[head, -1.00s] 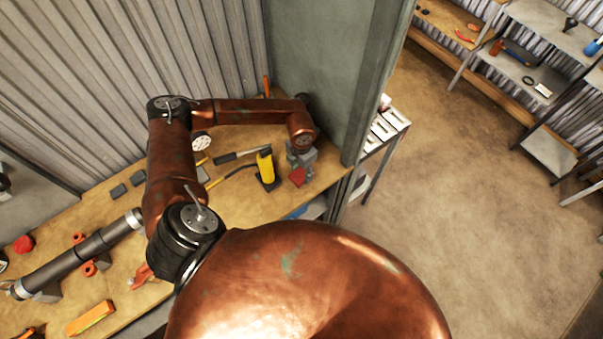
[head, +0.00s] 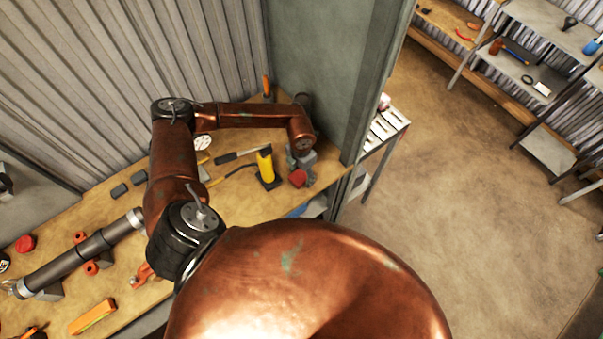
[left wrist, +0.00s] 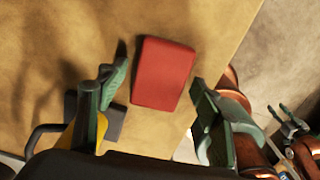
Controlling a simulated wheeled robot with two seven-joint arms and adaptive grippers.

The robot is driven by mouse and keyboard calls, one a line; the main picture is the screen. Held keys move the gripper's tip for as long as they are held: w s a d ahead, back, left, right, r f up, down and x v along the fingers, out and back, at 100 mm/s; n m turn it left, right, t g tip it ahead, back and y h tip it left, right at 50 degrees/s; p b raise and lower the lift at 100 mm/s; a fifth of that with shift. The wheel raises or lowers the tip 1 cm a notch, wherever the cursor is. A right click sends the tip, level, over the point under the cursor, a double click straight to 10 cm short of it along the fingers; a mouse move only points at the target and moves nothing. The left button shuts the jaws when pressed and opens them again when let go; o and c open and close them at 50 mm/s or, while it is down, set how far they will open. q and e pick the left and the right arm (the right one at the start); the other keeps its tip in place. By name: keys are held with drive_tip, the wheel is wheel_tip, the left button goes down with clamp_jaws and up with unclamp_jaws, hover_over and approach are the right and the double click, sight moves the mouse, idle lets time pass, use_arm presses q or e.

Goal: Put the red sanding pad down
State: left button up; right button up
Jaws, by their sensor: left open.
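The red sanding pad (head: 298,178) is at the right end of the wooden workbench (head: 232,196), near the bench's front edge. In the left wrist view the pad (left wrist: 163,73) appears between and just beyond my left gripper's fingertips, with a visible gap on each side. My left gripper (head: 302,163) is open at the pad; in its wrist view the green fingers (left wrist: 157,84) are spread apart. Whether the pad lies fully flat on the bench is hard to tell. What looks like my right gripper (left wrist: 285,118) shows small at the right edge of the wrist view; its jaw state is unclear.
A yellow-bodied tool (head: 266,167) stands just left of the pad, with a black-handled tool (head: 238,156) behind it. A grey-green panel (head: 325,75) rises behind and right. A dark pipe (head: 75,258) lies at the left. Open floor (head: 450,200) is to the right.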

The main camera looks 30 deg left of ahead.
sight(302, 177)
use_arm(q)
drive_tip(key=r, duration=0.2)
drive_tip(key=r+b, duration=0.1)
drive_tip(key=r, duration=0.3)
drive_tip(key=shift+s+d+r+b, duration=0.2)
drive_tip(key=shift+d+r+b, duration=0.1)
drive_tip(key=shift+r+b, duration=0.05)
drive_tip(key=shift+s+r, duration=0.1)
drive_tip(key=shift+r, duration=0.45)
